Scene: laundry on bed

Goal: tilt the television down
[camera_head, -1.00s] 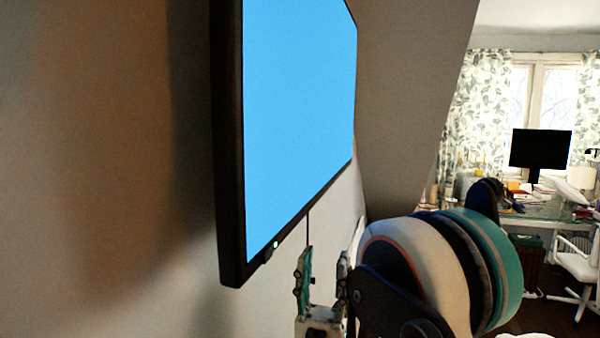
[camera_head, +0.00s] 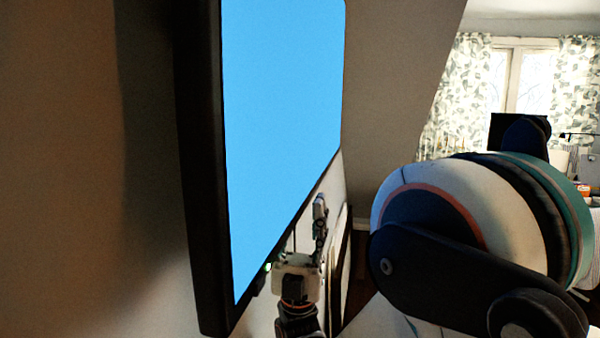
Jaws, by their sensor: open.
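The television (camera_head: 285,110) is a flat screen lit plain blue with a thick dark frame, seen steeply from the side along the left wall. Its lower edge slopes from the near bottom corner up to the right. My gripper (camera_head: 305,225) points upward at this lower edge. One finger shows clearly to the right of the edge. The other finger is mostly hidden by the frame or blends into it. The gripper is open; I cannot tell whether it touches the television. A small green light shows under the frame beside my gripper. The mount behind the television is hidden.
The wall (camera_head: 65,180) lies close on the left. My large arm joint fills the lower right. Beyond it are a dark monitor (camera_head: 500,130), patterned curtains (camera_head: 460,90) and a bright window (camera_head: 522,80). A dark-edged panel (camera_head: 345,260) stands past my gripper.

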